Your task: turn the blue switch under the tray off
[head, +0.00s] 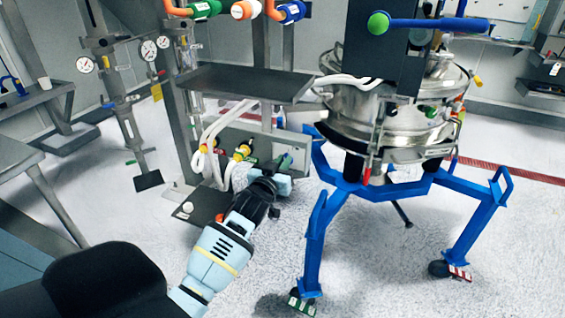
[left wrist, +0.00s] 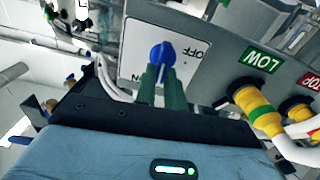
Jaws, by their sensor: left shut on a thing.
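The blue switch (left wrist: 162,54) sits on a white plate (left wrist: 190,72) in the left wrist view. The plate's OFF and ON labels appear upside down, OFF to the upper right of the switch and ON to its lower left. The green fingers of my left gripper (left wrist: 162,84) are shut on the switch, one on each side of its handle. In the head view my left gripper (head: 284,166) reaches the grey panel (head: 298,144) below the dark tray (head: 245,82). The switch is hidden there by the gripper. My right gripper is in neither view.
Yellow fittings (left wrist: 252,97) with white hoses and a green LOW label (left wrist: 264,60) are right of the switch in the wrist view. A steel sifter on a blue wheeled frame (head: 312,236) stands to the right. Open floor (head: 380,262) lies beneath it.

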